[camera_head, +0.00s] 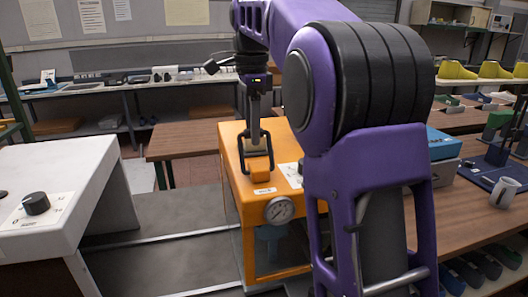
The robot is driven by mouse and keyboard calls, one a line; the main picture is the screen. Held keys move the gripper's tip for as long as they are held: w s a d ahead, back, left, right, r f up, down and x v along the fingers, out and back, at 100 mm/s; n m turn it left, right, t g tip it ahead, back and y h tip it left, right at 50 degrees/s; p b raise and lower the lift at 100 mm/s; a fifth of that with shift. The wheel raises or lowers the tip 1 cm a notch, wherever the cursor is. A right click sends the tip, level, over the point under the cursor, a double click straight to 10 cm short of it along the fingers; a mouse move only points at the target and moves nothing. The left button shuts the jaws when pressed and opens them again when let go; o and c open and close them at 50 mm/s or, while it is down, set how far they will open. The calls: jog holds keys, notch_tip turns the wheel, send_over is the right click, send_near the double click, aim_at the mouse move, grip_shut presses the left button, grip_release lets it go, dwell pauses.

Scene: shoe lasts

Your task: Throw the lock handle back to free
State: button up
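An orange machine (230,152) with a round dial gauge (280,210) on its front stands in the middle of the view. My gripper (257,168) points down over its top, its two dark fingers apart. A small orange block (259,169) on the machine's top shows low between the fingertips. I cannot tell whether the fingers touch it. I cannot make out for certain which part is the lock handle. My purple arm hides the machine's right side.
A white cabinet (60,170) with a black knob (36,203) stands at left. A wooden bench at right bears a blue-topped box (440,145), a white mug (504,192) and a blue tray (487,172). A grey surface (165,240) lies left of the machine, mostly clear.

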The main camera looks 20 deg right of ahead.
jog(key=shift+s, duration=0.1)
dwell(0.6)
jog(key=shift+s, duration=0.35)
jog(key=shift+r, duration=3.5)
jog(key=shift+d, duration=0.15)
